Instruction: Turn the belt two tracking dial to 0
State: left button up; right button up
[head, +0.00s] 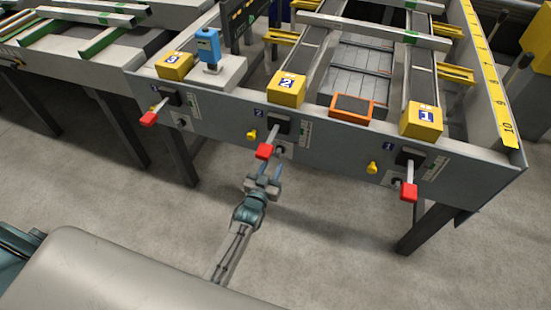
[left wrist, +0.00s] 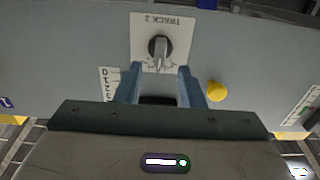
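The belt two tracking dial (left wrist: 160,50) is a small metal pointer knob on a white plate marked TRACK 2, which appears upside down in the left wrist view. Its pointed end faces down in that picture; I cannot read its setting. In the head view the dial (head: 280,150) is small, on the grey front panel beside a red-handled lever. My left gripper (head: 268,172) is below and in front of the panel. In the left wrist view its two blue fingers (left wrist: 160,72) are open, apart and empty, with the dial just beyond their tips. My right gripper is not in view.
A red lever (head: 266,151) sticks out close to the belt two dial. A yellow knob (left wrist: 217,91) is right of the fingers in the left wrist view. Other red levers (head: 148,118) (head: 409,191) stick out along the panel. The floor below is clear around my left arm.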

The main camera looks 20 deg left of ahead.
pick_arm(q)
jog(key=s, duration=0.6)
jog(key=shift+a, duration=0.1)
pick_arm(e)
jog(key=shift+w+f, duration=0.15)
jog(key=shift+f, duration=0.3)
pick_arm(q)
jog(key=shift+w, duration=0.1)
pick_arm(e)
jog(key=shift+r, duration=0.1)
